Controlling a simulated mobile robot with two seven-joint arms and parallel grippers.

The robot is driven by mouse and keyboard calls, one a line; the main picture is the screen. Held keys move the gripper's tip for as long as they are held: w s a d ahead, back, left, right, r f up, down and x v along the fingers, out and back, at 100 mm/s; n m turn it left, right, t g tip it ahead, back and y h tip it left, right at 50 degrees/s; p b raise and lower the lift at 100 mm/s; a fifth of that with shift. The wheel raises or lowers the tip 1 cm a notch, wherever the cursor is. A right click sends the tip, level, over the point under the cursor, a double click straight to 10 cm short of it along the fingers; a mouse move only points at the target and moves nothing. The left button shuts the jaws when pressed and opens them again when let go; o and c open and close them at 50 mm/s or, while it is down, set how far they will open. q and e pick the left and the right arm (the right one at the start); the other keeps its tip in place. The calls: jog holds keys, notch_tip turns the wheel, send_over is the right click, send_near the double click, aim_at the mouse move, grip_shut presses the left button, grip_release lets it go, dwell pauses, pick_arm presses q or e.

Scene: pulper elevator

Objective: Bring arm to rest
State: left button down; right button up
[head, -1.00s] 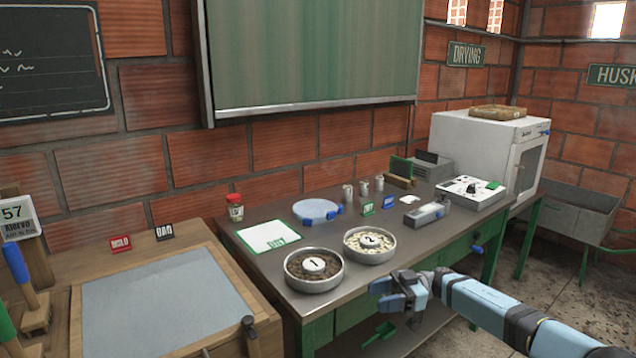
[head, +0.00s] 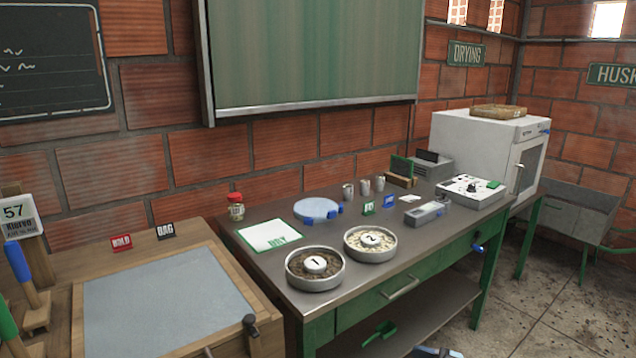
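Only a small blue and dark piece of my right arm (head: 436,352) shows at the bottom edge of the head view, in front of the workbench (head: 300,232). Its fingertips cannot be made out. My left gripper and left arm are not in view. Nothing of mine touches the bench or the things on it.
Two round dishes marked 1 (head: 315,283) and 2 (head: 370,255) stand near the bench's front edge. A jar (head: 236,208), blue-tabbed disc (head: 316,208), grey device (head: 426,213) and white panel box (head: 471,191) stand behind. A wooden-framed table (head: 168,300) is at left.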

jog(key=s+f+m+t+h, duration=0.3)
jog(key=s+h, duration=0.1)
jog(key=s, duration=0.3)
jog(key=s+f+m+t+h, duration=0.2)
jog(key=s+f+t+h, duration=0.15)
jog(key=s, duration=0.35)
jog(key=s+d+m+g+h, duration=0.1)
jog(key=s+d+g+h, duration=0.15)
jog(key=s, duration=0.75)
jog(key=s+d+m+g+h, duration=0.15)
jog(key=s+d+h, duration=0.25)
jog(key=s, duration=0.5)
jog(key=w+a+r+m, duration=0.15)
jog(key=a+m, duration=0.25)
jog(key=a, duration=0.8)
pick_arm(q)
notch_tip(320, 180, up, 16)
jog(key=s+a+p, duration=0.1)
jog(key=p, duration=2)
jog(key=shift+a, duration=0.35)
pick_arm(e)
notch_tip(320, 180, up, 16)
jog(key=s+d+t, duration=0.1)
jog(key=d, duration=0.1)
jog(key=shift+s, duration=0.1)
